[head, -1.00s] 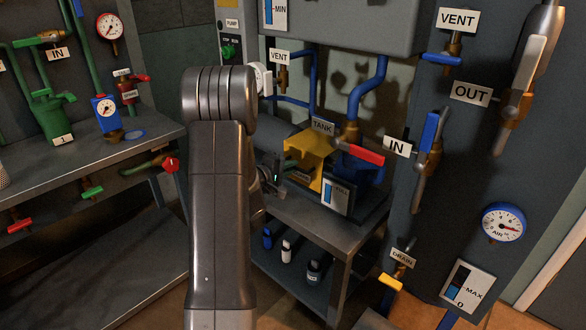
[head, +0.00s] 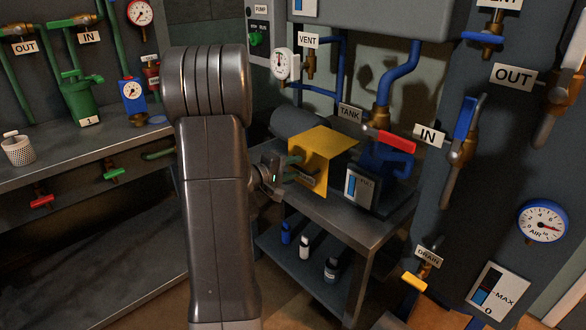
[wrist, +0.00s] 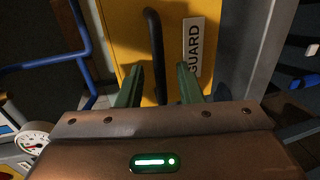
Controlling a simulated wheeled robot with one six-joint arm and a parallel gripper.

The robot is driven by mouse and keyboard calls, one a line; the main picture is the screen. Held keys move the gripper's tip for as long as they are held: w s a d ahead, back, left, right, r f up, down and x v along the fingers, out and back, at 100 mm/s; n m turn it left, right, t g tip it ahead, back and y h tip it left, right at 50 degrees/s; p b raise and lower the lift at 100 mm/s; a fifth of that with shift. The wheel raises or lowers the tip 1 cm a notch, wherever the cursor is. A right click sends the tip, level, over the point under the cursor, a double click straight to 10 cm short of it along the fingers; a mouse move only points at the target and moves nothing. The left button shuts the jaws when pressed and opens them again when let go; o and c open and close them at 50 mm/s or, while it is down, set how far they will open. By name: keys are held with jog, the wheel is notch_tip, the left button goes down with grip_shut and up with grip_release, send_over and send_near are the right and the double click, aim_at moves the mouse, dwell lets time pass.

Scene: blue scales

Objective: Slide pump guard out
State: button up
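The yellow pump guard (head: 308,160) stands on the metal bench beside the blue pump, below the TANK sign. In the wrist view its yellow face (wrist: 128,22) carries a GUARD label (wrist: 193,45) and an upright black bar handle (wrist: 154,50). My gripper (wrist: 160,75) has its two green fingers on either side of this handle. Gaps show between the handle and both fingers, so the gripper looks open around it. In the head view my gripper (head: 285,170) is small, at the guard's left side, and my arm hides part of the scene.
The blue pump (head: 383,165) and a level panel (head: 360,188) sit right of the guard. A red-handled valve (head: 388,139) hangs above. The grey bench (head: 345,218) has several bottles on its lower shelf. Blue pipes (wrist: 82,45) and a gauge (wrist: 33,138) lie left in the wrist view.

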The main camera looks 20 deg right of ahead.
jog(key=p+v, duration=0.1)
jog(key=v, duration=1.2)
jog(key=shift+s+a, duration=0.15)
jog(key=shift+a, duration=0.2)
jog(key=shift+b+x, duration=0.4)
jog(key=shift+x, duration=6.65)
jog(key=shift+r, duration=0.15)
